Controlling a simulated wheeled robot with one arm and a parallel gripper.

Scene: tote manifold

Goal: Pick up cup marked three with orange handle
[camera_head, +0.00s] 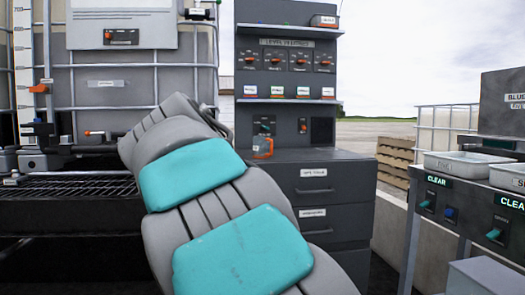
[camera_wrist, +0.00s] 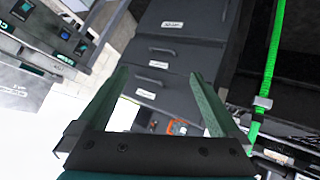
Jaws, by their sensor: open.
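I cannot pick out a cup marked three with an orange handle for certain. A small orange item (camera_head: 263,147) stands on the dark cabinet, in front of its upright panel; any marking on it is too small to read. An orange patch (camera_wrist: 178,127) shows in the wrist view between the fingers, close to the right one; I cannot tell if it is the same item. My gripper (camera_wrist: 160,75) has its two green fingers wide apart, with nothing held between them. In the head view my arm hides the gripper.
A dark drawer cabinet (camera_head: 322,186) stands at centre, with a shelf (camera_head: 290,101) of small labelled items above. A rack (camera_head: 75,186) with a tank is at left. A bench with trays (camera_head: 465,165) and switches is at right. A green strap (camera_wrist: 269,70) hangs at right.

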